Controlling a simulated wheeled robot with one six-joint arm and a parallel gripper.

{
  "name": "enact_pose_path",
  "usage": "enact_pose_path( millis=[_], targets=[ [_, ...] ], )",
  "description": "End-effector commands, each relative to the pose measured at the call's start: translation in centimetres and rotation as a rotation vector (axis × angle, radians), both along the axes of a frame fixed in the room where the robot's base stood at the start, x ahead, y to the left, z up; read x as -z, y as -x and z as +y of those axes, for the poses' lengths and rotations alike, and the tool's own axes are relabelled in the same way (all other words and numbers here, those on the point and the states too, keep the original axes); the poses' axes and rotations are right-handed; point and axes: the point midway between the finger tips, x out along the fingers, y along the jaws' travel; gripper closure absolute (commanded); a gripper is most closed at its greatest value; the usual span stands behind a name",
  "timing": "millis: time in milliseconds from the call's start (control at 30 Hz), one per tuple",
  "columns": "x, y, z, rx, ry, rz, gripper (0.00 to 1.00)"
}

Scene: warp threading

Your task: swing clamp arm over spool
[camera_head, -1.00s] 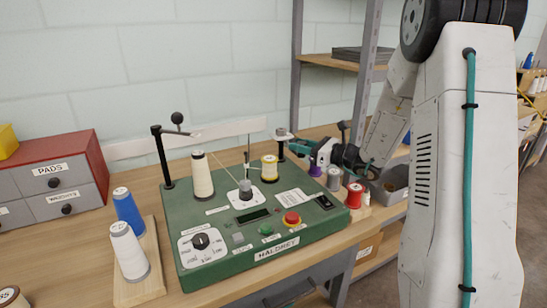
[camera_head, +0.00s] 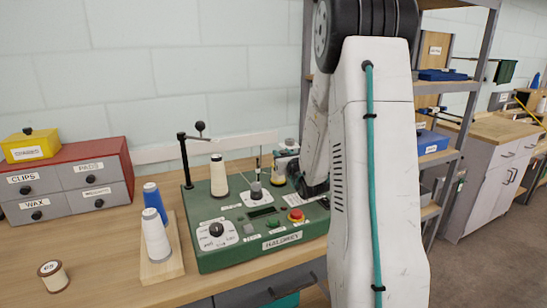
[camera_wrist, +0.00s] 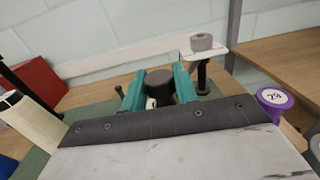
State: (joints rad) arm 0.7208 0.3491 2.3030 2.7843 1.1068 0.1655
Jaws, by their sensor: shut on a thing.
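In the wrist view, my gripper (camera_wrist: 158,90) has its teal fingers shut on either side of a dark round knob (camera_wrist: 159,77). A small white piece shows below the knob; I cannot tell what it is. A black post (camera_wrist: 203,76) with a pale plate and grey cap (camera_wrist: 201,42) stands to the right. The gripper and knob are largely hidden behind my arm there, so I cannot tell how the knob stands over the spool.
A tall cream cone (camera_head: 218,178) and a black post with an arm (camera_head: 185,160) stand on the machine's left. Blue (camera_head: 154,198) and white (camera_head: 156,238) cones stand on a wooden board. A purple spool (camera_wrist: 275,98) is right of my gripper. Red drawers (camera_head: 70,180) stand far left.

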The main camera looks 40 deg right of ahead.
Motion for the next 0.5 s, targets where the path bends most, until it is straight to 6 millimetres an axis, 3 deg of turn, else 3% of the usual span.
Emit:
enact_pose_path(
  millis=[433,467,500],
  targets=[
    [-0.07,0.22,-0.73,0.021,0.001,-0.001,1.0],
    [-0.07,0.21,-0.75,0.021,0.001,-0.001,0.62],
    [-0.08,0.2,-0.73,0.021,0.001,-0.001,0.51]
  ],
)
